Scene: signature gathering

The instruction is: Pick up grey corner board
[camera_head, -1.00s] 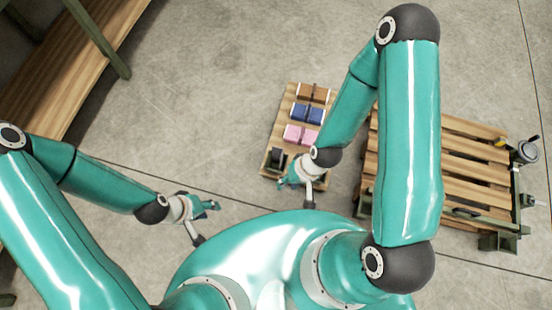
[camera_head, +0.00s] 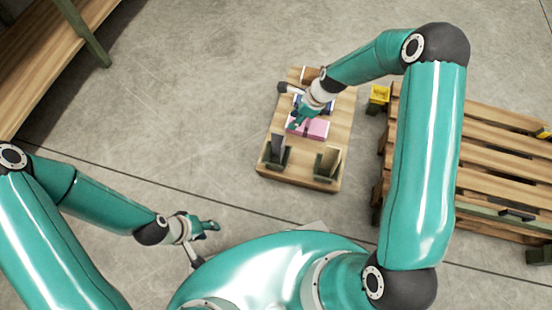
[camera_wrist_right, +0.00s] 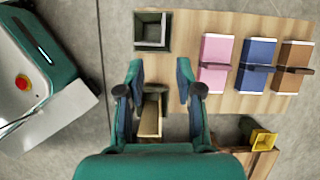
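The grey corner board (camera_head: 278,146) stands upright in a dark green holder at the near left corner of a wooden board. In the right wrist view that holder (camera_wrist_right: 153,30) is at the top, beyond my fingertips. A tan board (camera_head: 328,160) stands in the second holder at the near right. It also shows between my fingers in the right wrist view (camera_wrist_right: 150,118). My right gripper (camera_head: 298,120) is open and empty above the wooden board, apart from the grey board. My left gripper (camera_head: 208,227) hangs off to the left, away from everything; its finger opening is unclear.
Pink (camera_head: 313,128), blue (camera_wrist_right: 257,60) and brown (camera_wrist_right: 294,60) blocks lie on the wooden board (camera_head: 342,125). A slatted pallet (camera_head: 500,150) stands to the right, with a yellow bin (camera_head: 379,94) beside it. A shelf (camera_head: 40,60) is at the upper left. Floor between is clear.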

